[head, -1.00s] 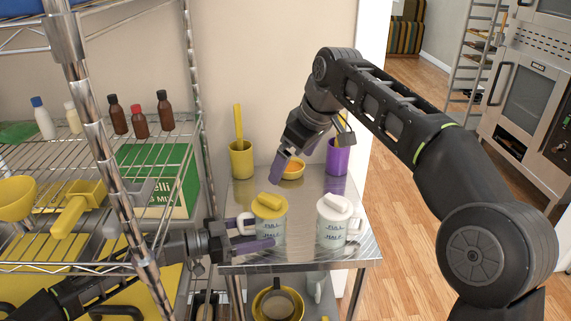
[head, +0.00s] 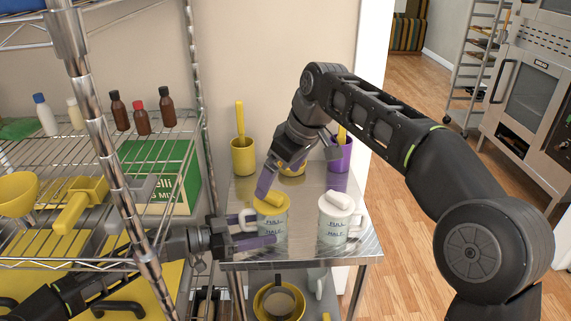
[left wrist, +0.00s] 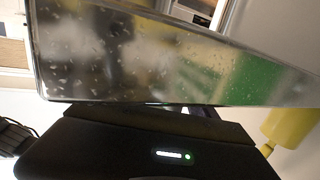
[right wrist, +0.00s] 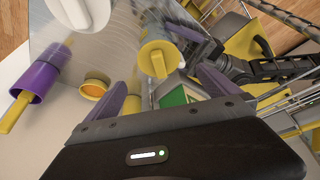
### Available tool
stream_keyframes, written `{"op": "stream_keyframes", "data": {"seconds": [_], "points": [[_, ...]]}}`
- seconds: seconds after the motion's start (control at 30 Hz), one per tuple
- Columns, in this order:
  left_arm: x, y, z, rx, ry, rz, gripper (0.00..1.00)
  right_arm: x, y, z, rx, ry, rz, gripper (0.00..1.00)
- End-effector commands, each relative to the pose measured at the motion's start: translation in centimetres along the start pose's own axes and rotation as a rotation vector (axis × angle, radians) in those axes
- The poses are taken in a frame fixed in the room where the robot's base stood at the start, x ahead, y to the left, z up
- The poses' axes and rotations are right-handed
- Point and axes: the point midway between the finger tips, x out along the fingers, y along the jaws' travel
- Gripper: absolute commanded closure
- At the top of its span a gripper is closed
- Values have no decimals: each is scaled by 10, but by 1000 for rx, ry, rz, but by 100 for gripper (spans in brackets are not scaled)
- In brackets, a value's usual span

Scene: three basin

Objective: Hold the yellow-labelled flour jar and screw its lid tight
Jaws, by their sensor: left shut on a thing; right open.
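The jar (head: 274,229) with the yellow lid (head: 272,206) stands upright on the steel table, its white body printed FULL and HALF. The lid sits on top with a raised grip bar. My left gripper (head: 262,233) is shut on the jar body from the left, one purple finger across its front. My right gripper (head: 282,186) is open and points down just above and behind the lid. One finger overlaps the lid's left edge; contact is unclear. In the right wrist view the lid (right wrist: 158,58) shows beyond the open fingers (right wrist: 164,90). The jar is not visible in the left wrist view.
A white-lidded jar (head: 340,224) stands close at the right. Behind are a yellow cup (head: 243,158), an orange-filled bowl (right wrist: 95,85) and a purple cup (head: 340,157). A wire rack (head: 158,148) closes off the left. The table's front edge (head: 310,262) is near.

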Motion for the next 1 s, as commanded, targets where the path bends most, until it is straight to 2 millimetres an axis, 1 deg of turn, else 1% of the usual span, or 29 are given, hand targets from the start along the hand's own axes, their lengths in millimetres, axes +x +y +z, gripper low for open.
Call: {"op": "stream_keyframes", "data": {"seconds": [0.03, 0.2, 0.3, 0.4, 0.53, 0.8, 0.87, 1.0], "points": [[0, 1, 1, 0, -1, 1, 92, 11, 0, 1, 0, -2, -1, 0], [0, 1, 1, 0, -1, 2, 92, 42, 0, 1, 0, -2, -2, 0], [0, 1, 1, 0, -1, 1, 92, 58, 0, 0, 0, -2, -2, 0], [0, 1, 1, 0, -1, 1, 92, 68, 0, 0, 0, 0, -1, 0], [0, 1, 1, 0, -1, 1, 92, 75, 0, 0, 0, 1, 0, 0], [0, 1, 1, 0, -1, 1, 92, 76, 0, 0, 0, 1, 0, 0], [0, 1, 1, 0, -1, 1, 92, 76, 0, 0, 0, 1, 0, 4], [0, 1, 1, 0, -1, 1, 92, 76, 0, 0, 0, 1, 0, 16]]}}
